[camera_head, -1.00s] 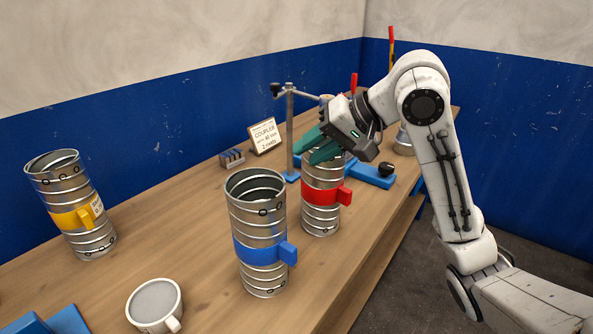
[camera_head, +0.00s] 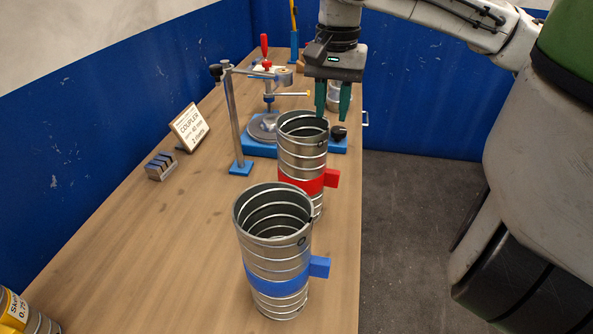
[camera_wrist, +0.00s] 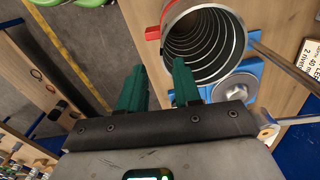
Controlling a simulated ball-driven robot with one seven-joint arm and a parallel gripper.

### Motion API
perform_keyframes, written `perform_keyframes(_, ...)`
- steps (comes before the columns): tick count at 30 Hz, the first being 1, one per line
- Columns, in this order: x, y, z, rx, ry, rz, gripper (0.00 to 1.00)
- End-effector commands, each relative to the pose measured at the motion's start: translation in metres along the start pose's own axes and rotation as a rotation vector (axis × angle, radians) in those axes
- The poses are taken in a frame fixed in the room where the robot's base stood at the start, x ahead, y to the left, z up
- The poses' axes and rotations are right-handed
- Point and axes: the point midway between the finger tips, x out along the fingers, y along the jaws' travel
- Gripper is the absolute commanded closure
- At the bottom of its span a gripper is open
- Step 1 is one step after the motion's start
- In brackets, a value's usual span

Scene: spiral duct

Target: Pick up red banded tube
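The red banded tube (camera_head: 301,155) is a ribbed metal cylinder with a red band and side tab, standing upright on the bench. My gripper (camera_head: 332,112) points down at the tube's far right rim, its two green fingers apart and empty. In the wrist view my gripper (camera_wrist: 160,68) shows one finger overlapping the open mouth of the red banded tube (camera_wrist: 239,40) and the other outside it. The near part of the rim lies between them in that view. I cannot tell whether the fingertips are below the rim or touching it.
A blue banded tube (camera_head: 277,265) stands close in front. A clamp stand (camera_head: 233,120) and a blue-based fixture (camera_head: 262,150) are left and behind. A sign (camera_head: 190,127) and small block (camera_head: 160,166) sit further left. A yellow banded tube (camera_head: 18,312) is at lower left.

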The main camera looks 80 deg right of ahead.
Motion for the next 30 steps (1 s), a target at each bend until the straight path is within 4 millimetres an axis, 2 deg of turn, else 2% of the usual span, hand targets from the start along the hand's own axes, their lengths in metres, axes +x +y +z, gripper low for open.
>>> perform_keyframes(4, 0.021, -0.001, 0.0, -0.001, -0.001, -0.001, 0.67)
perform_keyframes(11, 0.035, -0.002, 0.001, -0.003, 0.0, -0.002, 0.67)
perform_keyframes(19, 0.073, -0.004, 0.002, -0.004, -0.001, -0.003, 0.67)
perform_keyframes(23, 0.08, -0.004, 0.002, -0.005, 0.001, -0.003, 0.67)
perform_keyframes(30, 0.081, -0.004, 0.002, -0.005, 0.001, -0.004, 0.69)
